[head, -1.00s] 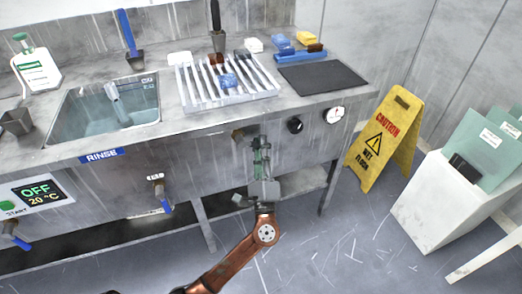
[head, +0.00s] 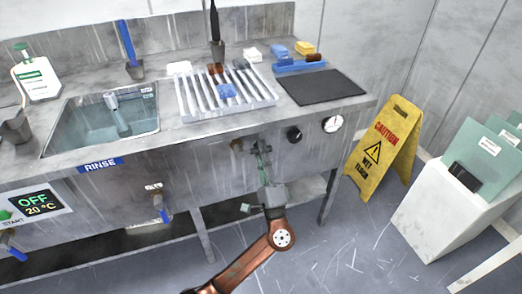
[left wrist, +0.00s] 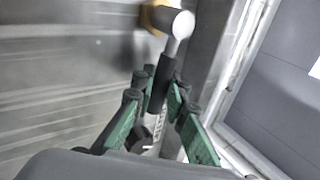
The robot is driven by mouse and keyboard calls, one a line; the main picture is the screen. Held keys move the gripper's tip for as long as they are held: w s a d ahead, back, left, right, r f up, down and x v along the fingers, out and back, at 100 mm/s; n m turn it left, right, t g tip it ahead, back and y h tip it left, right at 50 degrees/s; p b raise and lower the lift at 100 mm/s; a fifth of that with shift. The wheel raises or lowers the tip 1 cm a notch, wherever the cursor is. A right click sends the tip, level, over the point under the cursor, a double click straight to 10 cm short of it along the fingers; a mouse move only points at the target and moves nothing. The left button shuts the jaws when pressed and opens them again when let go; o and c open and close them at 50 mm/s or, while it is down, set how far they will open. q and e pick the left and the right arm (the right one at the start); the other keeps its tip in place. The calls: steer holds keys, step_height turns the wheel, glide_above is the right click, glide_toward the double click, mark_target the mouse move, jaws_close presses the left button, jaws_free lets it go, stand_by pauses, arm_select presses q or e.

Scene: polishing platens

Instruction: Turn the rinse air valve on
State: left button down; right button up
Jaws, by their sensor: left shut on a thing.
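The air valve shows as a brass fitting (head: 237,145) on the front panel under the counter, right of the RINSE label (head: 101,164). In the left wrist view the brass body (left wrist: 153,18) has a pale round end (left wrist: 183,23) and a lever with a dark grip (left wrist: 160,88). My left gripper (head: 261,150) is just right of the fitting in the head view. Its green-padded fingers (left wrist: 158,98) are shut around the dark grip. The fingers hide part of the lever. My right gripper is not in view.
A black knob (head: 294,133) and a round gauge (head: 333,124) are on the panel to the right. A blue-handled tap (head: 160,205) hangs to the left. A table leg (head: 327,197) and a yellow caution sign (head: 384,148) stand at the right.

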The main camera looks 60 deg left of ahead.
arm_select(q)
steer(key=c, duration=1.9)
jaws_free()
steer(key=v, duration=1.2)
steer(key=shift+f, duration=0.15)
